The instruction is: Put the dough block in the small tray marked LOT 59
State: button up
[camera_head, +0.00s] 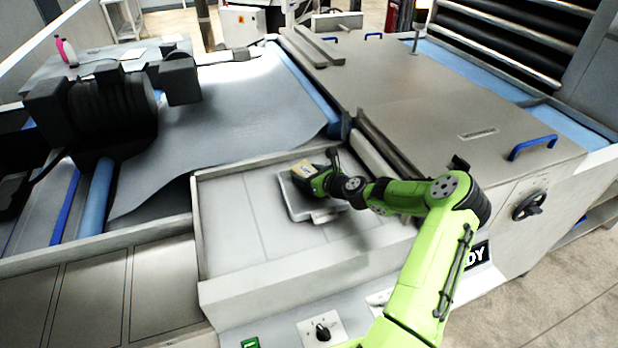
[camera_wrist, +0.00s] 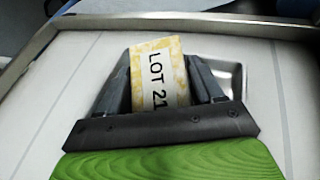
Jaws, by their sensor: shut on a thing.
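My gripper (camera_head: 312,176) is shut on a pale yellow, mottled block (camera_wrist: 171,45) with a white label reading LOT 21; this looks like the dough block. It also shows in the head view (camera_head: 302,169). A small light grey tray (camera_head: 296,207) lies under my gripper in the white bay of the machine. Part of a shiny tray edge shows right of the fingers in the wrist view (camera_wrist: 236,74). My gripper and the block cover much of the tray, and I cannot tell whether they touch it. No LOT 59 marking is readable in either view.
The white bay (camera_head: 235,220) has raised walls and free floor left of the tray. A grey sheet (camera_head: 225,105) and black rollers (camera_head: 115,110) lie behind left. A steel cover (camera_head: 440,90) with blue handles stands to the right. A black knob (camera_head: 322,331) is at the front.

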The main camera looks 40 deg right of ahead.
jog(key=o, duration=1.3)
jog(key=shift+s+f, duration=0.2)
jog(key=shift+f, duration=0.5)
jog(key=o, duration=0.3)
jog(key=shift+w+d, duration=0.1)
jog(key=shift+w, duration=0.15)
jog(key=shift+r, duration=0.1)
jog(key=shift+s, duration=0.1)
